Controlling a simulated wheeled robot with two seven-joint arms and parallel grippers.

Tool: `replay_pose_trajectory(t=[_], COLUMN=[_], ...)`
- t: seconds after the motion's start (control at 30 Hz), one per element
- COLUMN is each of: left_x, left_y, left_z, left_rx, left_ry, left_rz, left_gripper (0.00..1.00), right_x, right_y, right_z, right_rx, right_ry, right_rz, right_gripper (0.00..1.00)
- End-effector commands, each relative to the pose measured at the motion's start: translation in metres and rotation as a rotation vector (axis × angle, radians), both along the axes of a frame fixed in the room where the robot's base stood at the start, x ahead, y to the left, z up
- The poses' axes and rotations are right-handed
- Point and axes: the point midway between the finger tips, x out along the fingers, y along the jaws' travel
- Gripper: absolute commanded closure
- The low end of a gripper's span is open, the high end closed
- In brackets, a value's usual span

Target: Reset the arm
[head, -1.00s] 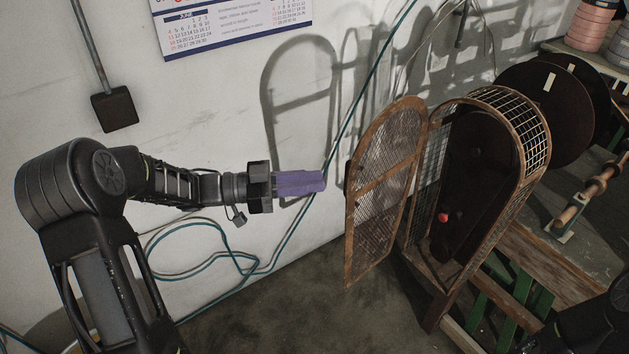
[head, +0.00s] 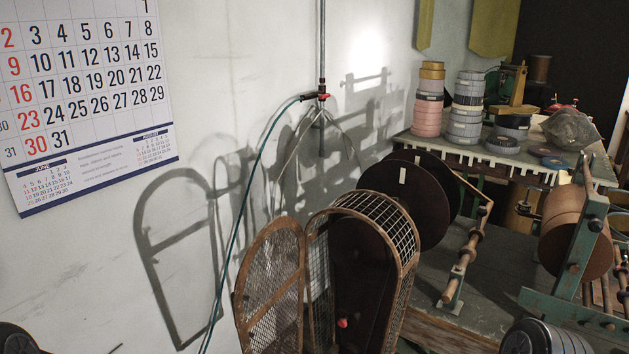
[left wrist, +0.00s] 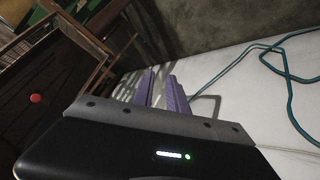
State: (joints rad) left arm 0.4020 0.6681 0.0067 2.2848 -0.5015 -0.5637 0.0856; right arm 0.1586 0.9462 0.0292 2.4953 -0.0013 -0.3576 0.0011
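My left gripper (left wrist: 160,92) shows in the left wrist view with two purple fingers. A narrow gap shows between them and nothing is held there. Beyond the fingers are a pale wall and floor. In the head view only a dark part of my left arm shows at the lower left corner, and its gripper is out of frame. A dark part of my right arm shows at the lower right edge. My right gripper is in neither view.
An arched mesh guard (head: 392,240) stands with its mesh door (head: 270,285) swung open on the left. A red knob (head: 342,323) shows inside; it also shows in the left wrist view (left wrist: 35,98). Dark discs (head: 425,205), a large roll (head: 575,230) and tape stacks (head: 466,110) are at right.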

Motion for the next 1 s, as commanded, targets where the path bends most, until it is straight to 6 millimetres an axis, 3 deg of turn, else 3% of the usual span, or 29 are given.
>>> replay_pose_trajectory(t=[0.03,0.1,0.2,0.3,0.4,0.53,1.0], left_x=[-0.030,-0.075,-0.139,-0.191,-0.224,-0.239,-0.237], left_y=[-0.021,-0.047,-0.081,-0.107,-0.127,-0.143,-0.143], left_z=[-0.024,-0.051,-0.076,-0.088,-0.094,-0.097,-0.096], left_rx=[-0.023,-0.049,-0.080,-0.099,-0.099,-0.090,-0.088], left_ry=[0.111,0.266,0.462,0.607,0.678,0.700,0.693], left_rz=[0.005,0.015,0.018,0.016,-0.016,-0.070,-0.073], left_gripper=[0.82,0.82,0.82,0.82,0.82,0.82,0.82], right_x=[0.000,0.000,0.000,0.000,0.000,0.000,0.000], right_y=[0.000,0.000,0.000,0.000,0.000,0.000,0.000], right_z=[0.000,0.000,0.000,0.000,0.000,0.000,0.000], right_rx=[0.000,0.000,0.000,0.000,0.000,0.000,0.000], right_ry=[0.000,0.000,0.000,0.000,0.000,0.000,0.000], right_rz=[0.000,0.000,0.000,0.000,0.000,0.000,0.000], right_gripper=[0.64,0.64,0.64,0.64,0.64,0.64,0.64])
